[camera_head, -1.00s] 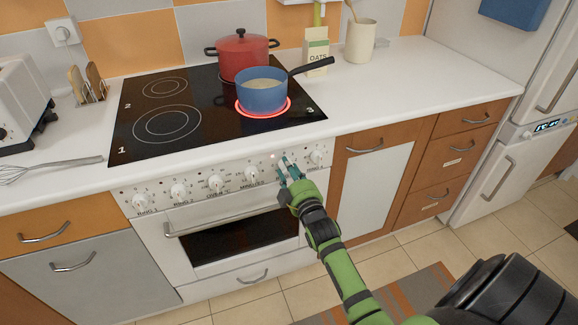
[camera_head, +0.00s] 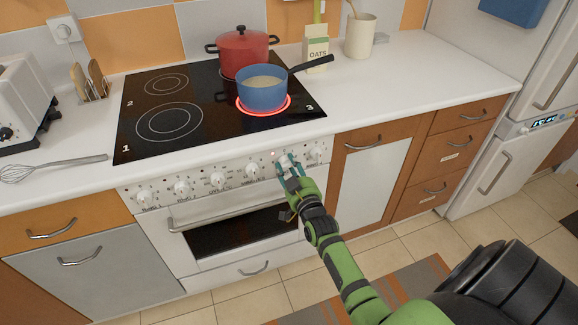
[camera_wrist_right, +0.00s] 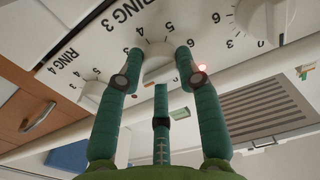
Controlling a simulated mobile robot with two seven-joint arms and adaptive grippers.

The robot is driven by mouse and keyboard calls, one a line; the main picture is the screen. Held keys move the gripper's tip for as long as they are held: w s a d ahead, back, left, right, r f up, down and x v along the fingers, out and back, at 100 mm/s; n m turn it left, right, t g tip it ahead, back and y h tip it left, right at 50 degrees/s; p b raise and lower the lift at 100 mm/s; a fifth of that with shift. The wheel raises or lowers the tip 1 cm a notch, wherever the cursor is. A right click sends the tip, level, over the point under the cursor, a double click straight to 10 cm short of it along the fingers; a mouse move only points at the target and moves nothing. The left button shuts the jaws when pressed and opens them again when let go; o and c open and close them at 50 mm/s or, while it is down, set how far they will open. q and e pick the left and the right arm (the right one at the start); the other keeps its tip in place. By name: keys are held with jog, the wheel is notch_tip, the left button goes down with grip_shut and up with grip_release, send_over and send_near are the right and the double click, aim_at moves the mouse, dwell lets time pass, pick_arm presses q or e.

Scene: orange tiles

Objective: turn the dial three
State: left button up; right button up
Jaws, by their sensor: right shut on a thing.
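The white dial by the RING 3 label (camera_wrist_right: 157,66) is on the oven's front panel (camera_head: 226,172). My right gripper (camera_head: 288,166) reaches it from the front, and its fingers close on both sides of that dial. In the right wrist view the two teal fingertips touch the dial's edges, with printed numbers around it. A small indicator light (camera_wrist_right: 202,68) glows next to it. The RING 4 dial (camera_wrist_right: 92,92) is beside it, free. The fingers cover part of the held dial in the head view. My left gripper is not in view.
A blue saucepan (camera_head: 263,95) stands on a red-glowing ring marked 3 on the black hob (camera_head: 205,130). A red pot (camera_head: 243,50) is behind it. More dials line the panel to the left. The oven handle (camera_head: 215,216) runs below the panel.

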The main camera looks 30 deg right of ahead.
jog(key=shift+r, duration=0.1)
dwell(0.4)
jog(key=o, duration=1.1)
jog(key=shift+w, duration=0.1)
jog(key=shift+o, duration=0.2)
jog(key=v, duration=1.2)
